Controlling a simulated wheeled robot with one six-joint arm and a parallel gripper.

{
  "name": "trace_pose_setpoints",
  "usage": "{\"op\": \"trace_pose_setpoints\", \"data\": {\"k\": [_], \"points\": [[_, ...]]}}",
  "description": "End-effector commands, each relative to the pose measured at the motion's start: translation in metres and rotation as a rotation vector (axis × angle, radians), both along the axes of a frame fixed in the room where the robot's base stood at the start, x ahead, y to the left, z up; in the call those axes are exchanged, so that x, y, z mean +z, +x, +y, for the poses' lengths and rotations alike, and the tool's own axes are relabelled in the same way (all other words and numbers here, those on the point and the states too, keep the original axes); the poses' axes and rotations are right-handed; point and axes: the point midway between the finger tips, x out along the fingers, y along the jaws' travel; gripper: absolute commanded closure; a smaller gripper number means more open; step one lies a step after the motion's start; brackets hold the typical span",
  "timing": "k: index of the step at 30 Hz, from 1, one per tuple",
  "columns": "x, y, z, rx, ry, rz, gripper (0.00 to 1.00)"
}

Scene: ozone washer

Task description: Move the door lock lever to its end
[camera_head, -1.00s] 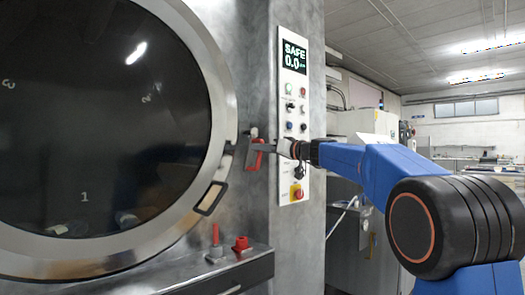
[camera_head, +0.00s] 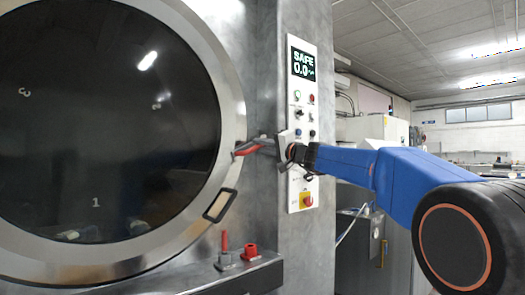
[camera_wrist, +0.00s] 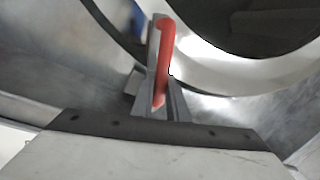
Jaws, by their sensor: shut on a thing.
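The red door lock lever (camera_head: 245,149) sits at the right edge of the round door's metal rim (camera_head: 232,100). In the head view it lies close to level, its free end toward the door. My gripper (camera_head: 264,146) reaches in from the right and is shut on the lever. In the wrist view the red lever (camera_wrist: 163,62) runs up between the two grey fingers of my gripper (camera_wrist: 160,95). The lever's pivot is largely hidden by the fingers.
A control panel (camera_head: 301,75) with a SAFE 0.0 display stands right behind my wrist. A black-framed handle (camera_head: 220,205) is on the door's lower right rim. Red fittings (camera_head: 249,250) stand on a ledge below. The space left of the arm is open.

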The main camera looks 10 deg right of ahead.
Motion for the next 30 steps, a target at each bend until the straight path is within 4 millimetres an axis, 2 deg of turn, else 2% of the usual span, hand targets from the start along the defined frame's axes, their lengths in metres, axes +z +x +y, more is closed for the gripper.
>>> {"op": "trace_pose_setpoints", "data": {"k": [12, 30], "points": [[0.013, -0.002, 0.003, -0.001, 0.18, 0.101, 1.0], [0.016, -0.002, 0.003, -0.002, 0.212, 0.119, 1.0]]}}
